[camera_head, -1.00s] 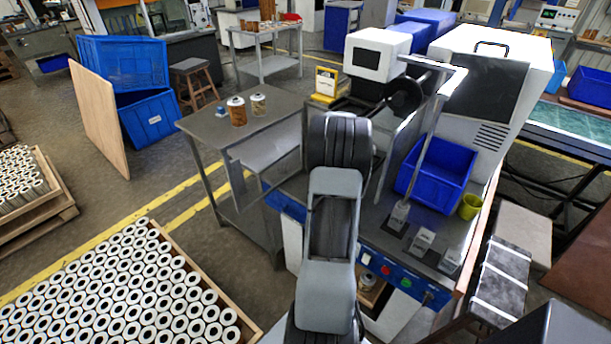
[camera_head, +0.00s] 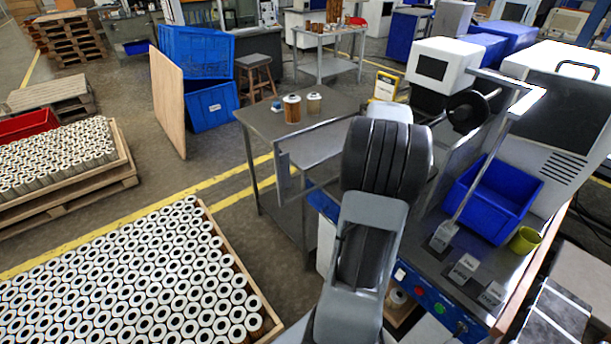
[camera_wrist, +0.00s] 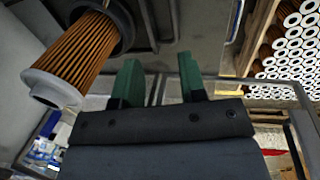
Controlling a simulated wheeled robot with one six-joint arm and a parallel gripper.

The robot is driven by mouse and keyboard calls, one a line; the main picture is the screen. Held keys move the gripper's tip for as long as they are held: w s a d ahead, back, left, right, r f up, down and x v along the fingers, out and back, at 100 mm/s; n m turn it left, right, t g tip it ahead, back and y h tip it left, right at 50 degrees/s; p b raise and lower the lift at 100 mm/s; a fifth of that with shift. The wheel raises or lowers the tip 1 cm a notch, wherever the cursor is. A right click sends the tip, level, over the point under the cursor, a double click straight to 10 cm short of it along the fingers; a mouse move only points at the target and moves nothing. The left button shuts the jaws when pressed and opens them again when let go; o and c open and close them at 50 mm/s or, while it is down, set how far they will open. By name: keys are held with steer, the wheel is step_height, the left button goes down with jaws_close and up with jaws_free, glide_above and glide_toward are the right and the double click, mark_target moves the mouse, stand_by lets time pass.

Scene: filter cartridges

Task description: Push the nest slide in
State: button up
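My gripper (camera_wrist: 161,80) shows in the wrist view with two green fingers spread apart and nothing between them. A filter cartridge (camera_wrist: 76,55) with orange pleats and a white end cap is at the upper left of the wrist view, beside the left finger and apart from it. Its far end sits in a dark round holder (camera_wrist: 122,22). I cannot tell whether this holder belongs to the nest slide. In the head view the gripper is hidden behind my arm, and the slide cannot be made out at the machine bench (camera_head: 425,268).
A blue bin (camera_head: 490,205) and a yellow-green cup (camera_head: 524,240) stand on the bench. A crate of white-ended cartridges (camera_head: 130,275) stands at the lower left. Open floor lies between the crate and the side table.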

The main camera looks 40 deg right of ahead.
steer(key=w+a+r+t, duration=0.1)
steer(key=w+a+r, duration=0.1)
steer(key=a, duration=0.9)
steer(key=w+a+r+t, duration=0.1)
steer(key=w+a+r, duration=0.2)
steer(key=a, duration=0.8)
steer(key=shift+w+a+p, duration=0.2)
steer(key=shift+w+p, duration=0.25)
steer(key=shift+w, duration=0.25)
